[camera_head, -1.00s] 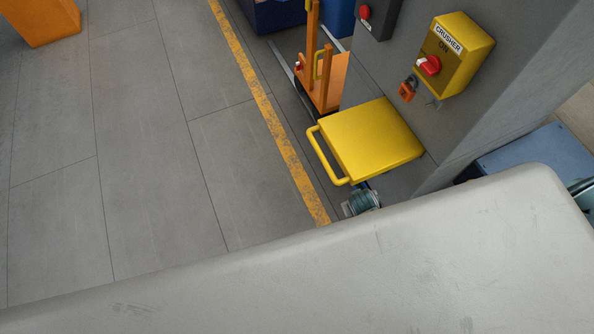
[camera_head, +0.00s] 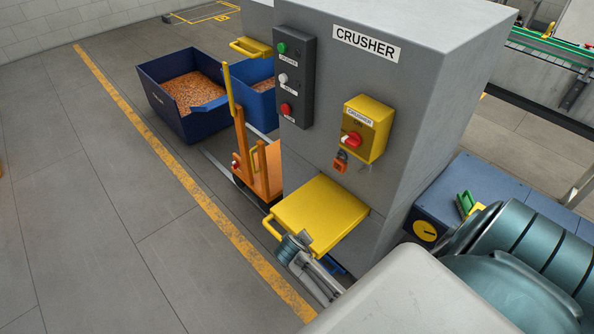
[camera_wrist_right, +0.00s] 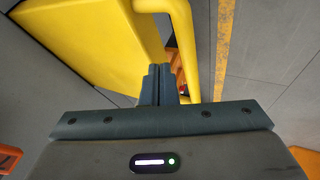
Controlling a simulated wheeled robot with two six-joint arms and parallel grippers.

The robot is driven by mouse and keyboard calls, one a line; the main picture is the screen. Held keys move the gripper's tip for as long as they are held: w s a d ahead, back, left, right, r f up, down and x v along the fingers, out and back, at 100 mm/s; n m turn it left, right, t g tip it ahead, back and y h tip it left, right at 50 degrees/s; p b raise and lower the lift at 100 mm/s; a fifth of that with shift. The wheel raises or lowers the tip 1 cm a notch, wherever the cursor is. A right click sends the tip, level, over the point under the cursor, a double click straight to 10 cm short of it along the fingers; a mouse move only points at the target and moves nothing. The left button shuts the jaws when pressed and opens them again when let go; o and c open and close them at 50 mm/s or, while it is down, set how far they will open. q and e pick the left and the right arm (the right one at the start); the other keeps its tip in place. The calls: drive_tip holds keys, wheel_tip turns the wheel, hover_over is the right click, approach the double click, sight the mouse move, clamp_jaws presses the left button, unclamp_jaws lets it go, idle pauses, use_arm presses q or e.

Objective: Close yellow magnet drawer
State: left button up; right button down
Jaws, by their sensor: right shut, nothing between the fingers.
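The yellow magnet drawer (camera_head: 322,212) sticks out of the front of the grey crusher cabinet (camera_head: 430,100). Its bar handle (camera_head: 269,229) is on its outer end, at left in the head view. My right gripper (camera_head: 284,244) is beside the handle's near end, partly foreshortened. In the right wrist view, the drawer (camera_wrist_right: 90,40) fills the upper left and the handle (camera_wrist_right: 188,50) runs down its right side. My right gripper's fingers (camera_wrist_right: 158,72) are shut and empty, and appear between drawer and handle; I cannot tell if they touch. My left gripper is out of view.
A yellow switch box (camera_head: 367,128) with a red knob and an orange padlock is above the drawer. An orange cart (camera_head: 262,170) stands just beyond the drawer, and a blue bin (camera_head: 180,110) is farther back. Open floor (camera_head: 80,210) lies left of the yellow line.

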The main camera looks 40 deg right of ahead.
sight(350, 198)
drive_tip(key=shift+x, duration=1.45)
drive_tip(key=d, duration=0.9)
drive_tip(key=w+d, duration=0.1)
drive_tip(key=d, duration=0.3)
drive_tip(key=shift+d, duration=0.25)
drive_tip(key=d, duration=0.4)
drive_tip(key=d+b, duration=0.1)
drive_tip(key=d, duration=0.3)
drive_tip(key=w+d+b, duration=0.1)
drive_tip(key=d, duration=0.4)
drive_tip(key=shift+d+b, duration=0.3)
drive_tip(key=shift+d, duration=0.15)
drive_tip(key=shift+r, duration=0.15)
drive_tip(key=shift+d+r, duration=0.1)
